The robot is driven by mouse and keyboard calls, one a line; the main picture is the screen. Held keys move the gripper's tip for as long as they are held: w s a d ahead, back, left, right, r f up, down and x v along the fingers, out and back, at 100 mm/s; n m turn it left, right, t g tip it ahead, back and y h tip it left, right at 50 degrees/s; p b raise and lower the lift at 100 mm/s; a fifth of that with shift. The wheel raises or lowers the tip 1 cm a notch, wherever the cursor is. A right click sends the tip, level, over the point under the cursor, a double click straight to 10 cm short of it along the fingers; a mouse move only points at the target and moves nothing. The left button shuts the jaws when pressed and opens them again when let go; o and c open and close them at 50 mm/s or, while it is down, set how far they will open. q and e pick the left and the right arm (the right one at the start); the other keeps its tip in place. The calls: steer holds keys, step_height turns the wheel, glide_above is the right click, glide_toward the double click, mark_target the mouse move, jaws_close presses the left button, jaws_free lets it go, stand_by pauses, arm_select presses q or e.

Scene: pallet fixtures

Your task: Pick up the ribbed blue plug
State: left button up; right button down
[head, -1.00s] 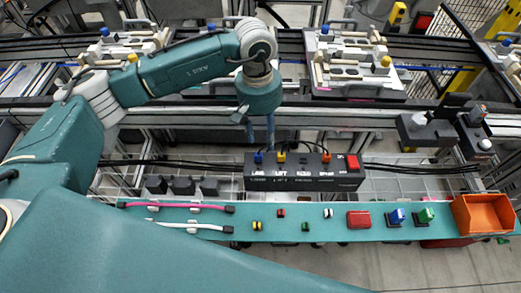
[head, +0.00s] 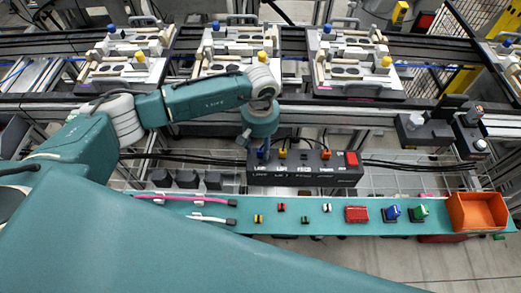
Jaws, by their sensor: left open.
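A small blue plug (head: 261,154) stands at the left end of the top of a black labelled box (head: 310,178). My left gripper (head: 257,147) points down right at this plug, its fingers partly covering it. It is open; whether the fingers touch the plug or sit around it is too small to tell. Ribs on the plug cannot be made out. A larger blue piece (head: 392,213) sits on a dark base on the teal shelf (head: 335,221), away from the gripper. My right gripper is not in view.
A yellow plug (head: 282,153) and an orange plug (head: 326,154) stand on the same box, near a red block (head: 352,159). Black cables run behind. The shelf holds small coloured parts, a green piece (head: 419,212) and an orange bin (head: 477,211). Rails with pallets lie behind.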

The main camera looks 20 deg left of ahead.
arm_select(q)
steer(key=c, duration=1)
steer(key=shift+o, duration=0.2)
steer(key=shift+r, duration=0.1)
